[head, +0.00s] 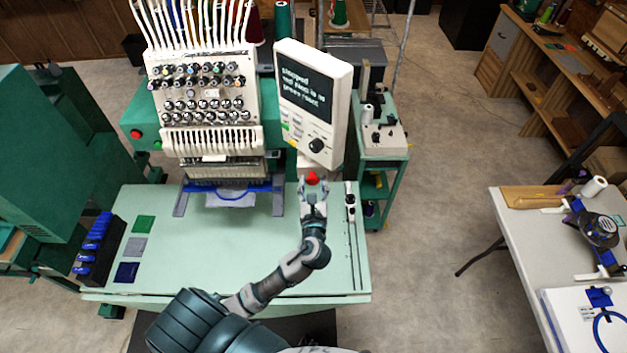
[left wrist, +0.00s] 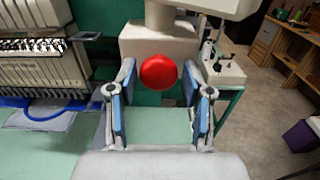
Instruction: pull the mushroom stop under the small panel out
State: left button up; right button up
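The red mushroom stop (head: 312,178) sits under the small panel (head: 314,100), whose screen has light text on it. My left gripper (head: 313,187) reaches up to the stop from the table side. In the left wrist view the stop (left wrist: 159,72) is a round red head between and just beyond the fingertips of my left gripper (left wrist: 160,80). The fingers are apart, with a gap on both sides of the head, and do not appear to touch it. The stop's stem is hidden behind its head. My right gripper is not in view.
The embroidery machine (head: 200,100) stands left of the panel, with a blue hoop (head: 233,185) under its needles. The pale green table (head: 220,250) is mostly clear. A thin dark rod (head: 351,230) lies right of my gripper. A green cart (head: 383,150) stands close behind.

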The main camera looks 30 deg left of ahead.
pick_arm(q)
jog(key=shift+s+d+r, duration=0.2)
jog(key=shift+d, duration=0.1)
jog(key=shift+s+d+f, duration=0.1)
jog(key=shift+f, duration=0.05)
jog(key=v, duration=1.2)
jog(key=shift+d, duration=0.1)
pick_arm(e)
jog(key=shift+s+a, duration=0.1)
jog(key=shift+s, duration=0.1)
pick_arm(q)
jog(key=shift+a, duration=0.25)
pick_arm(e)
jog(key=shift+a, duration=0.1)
